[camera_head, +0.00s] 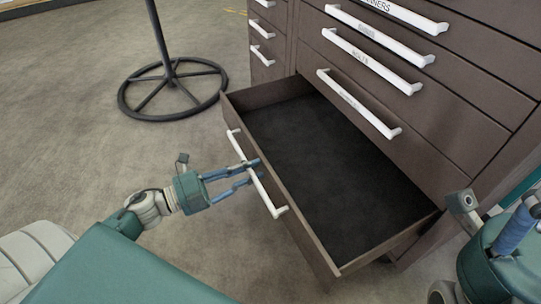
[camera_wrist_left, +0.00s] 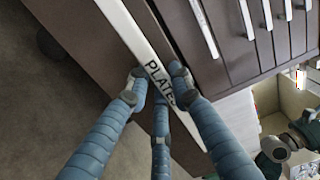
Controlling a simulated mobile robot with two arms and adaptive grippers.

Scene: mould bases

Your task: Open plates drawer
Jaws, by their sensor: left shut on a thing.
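The plates drawer (camera_head: 310,243) is pulled well out of the brown cabinet in the head view. Its black-lined inside is visible and empty. Its white bar handle (camera_head: 267,196) runs along the front panel. In the left wrist view the handle (camera_wrist_left: 128,31) carries the label "PLATES". My left gripper (camera_head: 255,171) has its blue fingers shut on the middle of this handle. In the left wrist view the fingertips (camera_wrist_left: 158,84) sit at both sides of the bar by the label. Part of my right arm shows at the lower right of the head view; its finger state is unclear.
Closed drawers with white handles (camera_head: 358,104) sit above the open drawer. A narrower drawer column (camera_head: 267,60) stands at its left. A dark round stand base (camera_head: 172,90) is on the floor further left. The floor (camera_head: 75,150) in front is clear.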

